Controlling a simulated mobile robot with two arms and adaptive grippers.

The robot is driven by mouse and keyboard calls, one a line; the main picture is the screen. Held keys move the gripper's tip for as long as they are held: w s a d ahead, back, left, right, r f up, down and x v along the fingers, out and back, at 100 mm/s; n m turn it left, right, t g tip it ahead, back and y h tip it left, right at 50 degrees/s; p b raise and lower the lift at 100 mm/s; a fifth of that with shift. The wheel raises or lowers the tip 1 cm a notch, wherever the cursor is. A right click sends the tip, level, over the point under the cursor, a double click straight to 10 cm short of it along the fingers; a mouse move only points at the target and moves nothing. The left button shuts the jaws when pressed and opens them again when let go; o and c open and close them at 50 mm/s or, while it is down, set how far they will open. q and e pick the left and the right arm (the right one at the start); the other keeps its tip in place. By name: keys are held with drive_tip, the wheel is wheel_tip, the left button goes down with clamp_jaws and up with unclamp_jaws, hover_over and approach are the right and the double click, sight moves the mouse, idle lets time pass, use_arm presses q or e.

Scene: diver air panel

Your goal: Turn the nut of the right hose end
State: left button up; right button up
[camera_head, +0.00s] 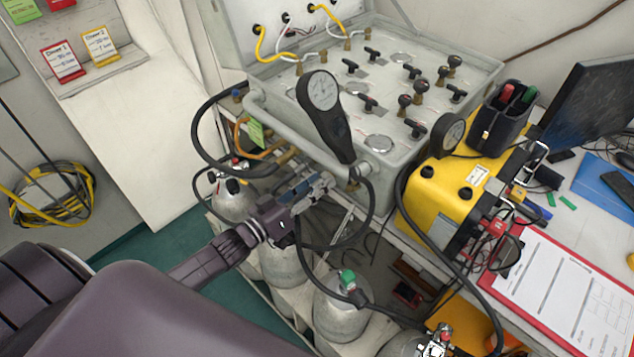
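The grey air panel (400,110) stands on the table with knobs and valves on its top. A brass hose end (286,157) shows at the left of its front side. Another brass fitting (353,186) shows at the right, low behind the gauge handle, with a black hose near it. My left gripper (322,184) is in front of the panel, between these two fittings, with its fingers pointing right towards the right one. Whether the fingers are apart or touch the fitting cannot be made out. My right gripper is not in view.
A black gauge (325,105) on a handle rises in front of the panel. Gas cylinders (342,310) stand below, with looping black hoses around. A yellow case (440,195) and a red clipboard (570,290) are on the table to the right.

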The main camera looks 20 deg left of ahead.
use_arm(q)
clamp_jaws()
